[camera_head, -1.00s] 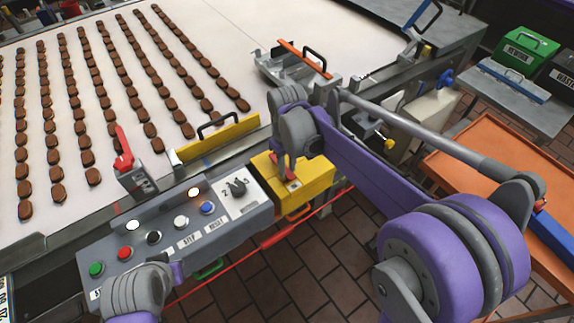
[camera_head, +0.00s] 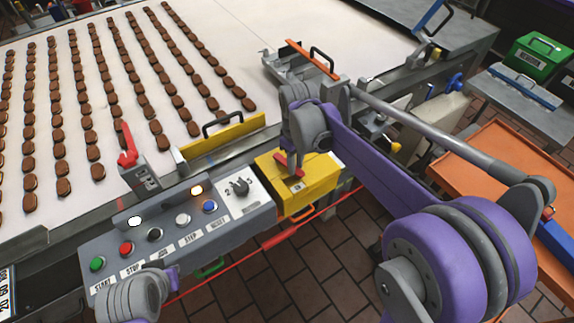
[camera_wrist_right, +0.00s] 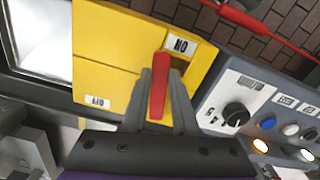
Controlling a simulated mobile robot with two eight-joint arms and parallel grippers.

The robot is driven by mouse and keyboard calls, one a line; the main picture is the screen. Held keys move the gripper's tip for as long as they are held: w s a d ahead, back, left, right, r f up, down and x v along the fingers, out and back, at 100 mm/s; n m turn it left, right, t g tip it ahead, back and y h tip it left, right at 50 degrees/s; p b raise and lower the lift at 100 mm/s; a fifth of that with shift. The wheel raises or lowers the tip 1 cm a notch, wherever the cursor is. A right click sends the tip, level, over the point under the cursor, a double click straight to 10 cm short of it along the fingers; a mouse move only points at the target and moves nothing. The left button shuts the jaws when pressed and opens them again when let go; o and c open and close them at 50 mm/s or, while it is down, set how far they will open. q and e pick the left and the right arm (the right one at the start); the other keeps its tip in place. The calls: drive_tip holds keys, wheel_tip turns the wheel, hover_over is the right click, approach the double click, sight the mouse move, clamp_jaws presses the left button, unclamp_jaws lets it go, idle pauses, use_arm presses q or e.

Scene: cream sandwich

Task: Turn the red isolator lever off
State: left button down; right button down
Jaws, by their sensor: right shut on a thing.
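The yellow isolator box (camera_head: 322,178) stands at the right end of the control panel in the head view. Its red lever (camera_head: 291,160) is partly hidden by my right gripper (camera_head: 290,168). In the right wrist view the red lever (camera_wrist_right: 158,88) stands upright between the two grey fingers of my right gripper (camera_wrist_right: 160,98), which are shut on it. The lever's tip is beside the label reading ON upside down (camera_wrist_right: 181,46). The other label, apparently OFF (camera_wrist_right: 97,101), is at the lower left of the yellow face. My left gripper's fingers are not in view.
The grey control panel (camera_head: 110,250) has several buttons and a black knob (camera_head: 240,187). A red pull cord (camera_head: 285,236) runs below the box. A yellow guard (camera_head: 222,137) and the conveyor (camera_head: 225,45) with rows of biscuits lie behind.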

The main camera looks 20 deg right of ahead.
drive_tip(key=d+n, duration=0.1)
drive_tip(key=w+n, duration=0.1)
drive_tip(key=n, duration=0.1)
drive_tip(key=shift+w+d+n, duration=0.2)
drive_tip(key=shift+d+n, duration=0.1)
drive_tip(key=shift+d, duration=0.1)
drive_tip(key=w+n, duration=0.1)
drive_tip(key=w+d+n, duration=0.1)
drive_tip(key=n, duration=0.1)
drive_tip(key=shift+d+n+b, duration=0.1)
drive_tip(key=shift+n+b, duration=0.2)
drive_tip(key=w+n, duration=0.2)
drive_tip(key=n, duration=0.1)
drive_tip(key=shift+d+n, duration=0.25)
drive_tip(key=shift+n, duration=0.05)
drive_tip(key=shift+w+a+n, duration=0.1)
drive_tip(key=shift+w+n, duration=0.55)
drive_tip(key=shift+n, duration=0.45)
drive_tip(key=shift+w+n, duration=0.65)
drive_tip(key=shift+n, duration=0.45)
drive_tip(key=c, duration=0.7)
unclamp_jaws()
